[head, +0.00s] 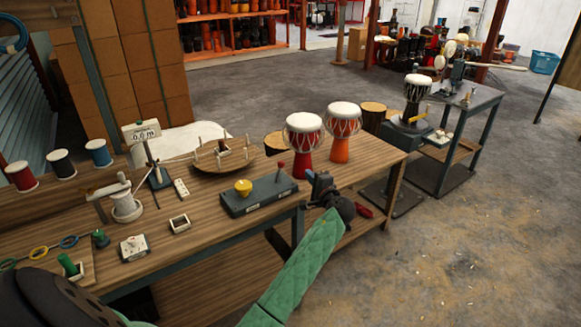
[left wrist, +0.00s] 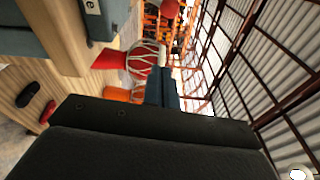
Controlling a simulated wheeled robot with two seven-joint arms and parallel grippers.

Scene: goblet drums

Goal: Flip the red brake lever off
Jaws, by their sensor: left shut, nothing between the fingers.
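The red brake lever (head: 281,170) is a short stick with a round red knob. It stands near the right end of a dark grey box (head: 262,196) that also carries a yellow knob (head: 243,187). The lever looks near upright, and I cannot make it out in the left wrist view. My left gripper (head: 314,182) is shut and empty, just right of the box and a little apart from the lever. Its closed fingers (left wrist: 163,88) show in the left wrist view. My right gripper is not in view.
A red drum (head: 303,141) and an orange drum (head: 341,143) stand behind my left gripper on the wooden bench (head: 378,158). A round wooden tray (head: 222,160) stands at the back. A red item (head: 364,210) lies on the lower shelf. Open floor lies right.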

